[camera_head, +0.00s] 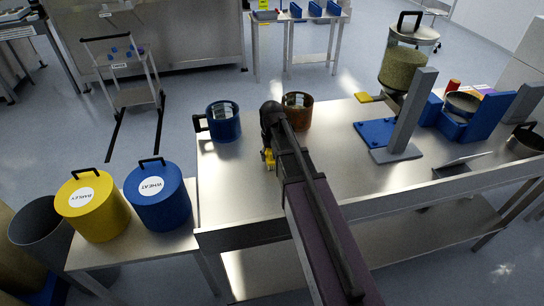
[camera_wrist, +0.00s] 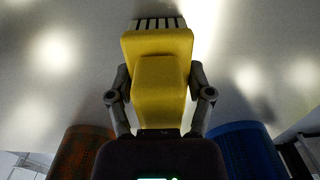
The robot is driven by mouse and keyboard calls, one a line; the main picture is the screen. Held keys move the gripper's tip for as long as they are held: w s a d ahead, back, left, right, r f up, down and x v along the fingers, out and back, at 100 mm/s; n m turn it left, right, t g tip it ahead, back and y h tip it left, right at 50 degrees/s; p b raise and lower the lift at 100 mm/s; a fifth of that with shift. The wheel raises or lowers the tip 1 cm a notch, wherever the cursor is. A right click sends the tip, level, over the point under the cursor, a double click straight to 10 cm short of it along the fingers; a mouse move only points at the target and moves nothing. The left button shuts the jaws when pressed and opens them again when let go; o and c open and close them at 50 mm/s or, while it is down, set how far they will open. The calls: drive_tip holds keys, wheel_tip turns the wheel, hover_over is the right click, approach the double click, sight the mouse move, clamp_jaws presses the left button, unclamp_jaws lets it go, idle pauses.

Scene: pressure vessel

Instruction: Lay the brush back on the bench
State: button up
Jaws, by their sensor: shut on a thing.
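The yellow brush (camera_wrist: 160,80) is held between the two fingers of my gripper (camera_wrist: 160,92) in the wrist view. Its dark and pale bristles show at the top of that view. In the head view only a small yellow part of the brush (camera_head: 268,158) shows beside my gripper (camera_head: 270,150); my arm hides the rest. My gripper is over the left part of the steel bench (camera_head: 228,185), in front of the mugs. I cannot tell whether the brush touches the bench.
A blue mug (camera_head: 224,122) and a brown mug (camera_head: 297,110) stand behind my gripper. A grey post stand (camera_head: 407,115) and blue plate (camera_head: 376,132) are to the right. Yellow (camera_head: 92,205) and blue (camera_head: 157,194) lidded drums are left. Bench room left of my arm is clear.

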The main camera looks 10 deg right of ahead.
drive_tip(key=shift+f, duration=0.1)
drive_tip(key=o, duration=1.2)
wheel_tip(320, 180, up, 12)
drive_tip(key=p, duration=1.2)
idle(0.3)
drive_tip(key=s, duration=1.5)
drive_tip(key=shift+s+d, duration=0.2)
drive_tip(key=shift+s, duration=0.05)
